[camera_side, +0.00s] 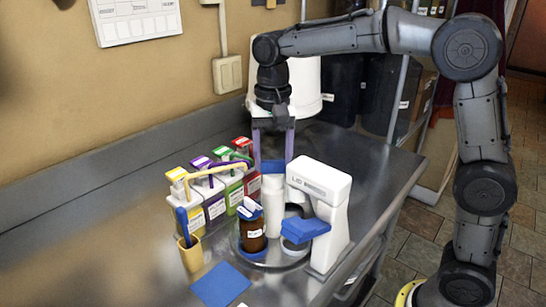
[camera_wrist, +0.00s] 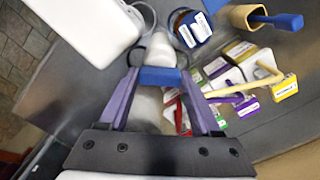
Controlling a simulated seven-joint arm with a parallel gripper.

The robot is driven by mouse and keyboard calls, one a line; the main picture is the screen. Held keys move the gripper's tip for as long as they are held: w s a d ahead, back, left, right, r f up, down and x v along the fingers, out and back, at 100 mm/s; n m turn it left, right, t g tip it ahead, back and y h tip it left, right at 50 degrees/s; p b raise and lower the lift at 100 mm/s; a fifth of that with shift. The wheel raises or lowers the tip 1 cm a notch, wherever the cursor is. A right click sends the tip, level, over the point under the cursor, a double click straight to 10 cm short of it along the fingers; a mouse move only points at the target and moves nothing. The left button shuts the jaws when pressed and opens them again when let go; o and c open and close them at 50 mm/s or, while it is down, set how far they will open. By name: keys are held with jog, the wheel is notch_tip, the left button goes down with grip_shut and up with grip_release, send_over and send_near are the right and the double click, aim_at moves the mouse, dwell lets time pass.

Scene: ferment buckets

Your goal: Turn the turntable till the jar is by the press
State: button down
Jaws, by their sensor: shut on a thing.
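The brown jar (camera_side: 252,235) with a blue lid and white label stands upright on the left front of the round metal turntable (camera_side: 272,262); in the wrist view the jar (camera_wrist: 190,30) is at top centre. The white press (camera_side: 330,205), with a blue part (camera_side: 304,230) jutting left, stands at the turntable's right; its white body (camera_wrist: 85,25) fills the wrist view's upper left. My gripper (camera_side: 272,160) points down behind the jar, shut on a blue piece (camera_wrist: 160,77) above a white upright (camera_side: 273,195). How the two join is unclear.
Several label-topped containers in yellow, purple, green and red (camera_side: 215,195) line the left. A tan cup with a blue tool (camera_side: 190,252) and a blue mat (camera_side: 220,284) are in front. A white bucket (camera_side: 300,88) stands behind. The counter's right front is clear.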

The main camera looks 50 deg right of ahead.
jog(key=shift+n, duration=2.3)
jog(key=shift+r+n, duration=0.1)
jog(key=shift+n, duration=6.6)
jog(key=shift+c, duration=0.4)
grip_release()
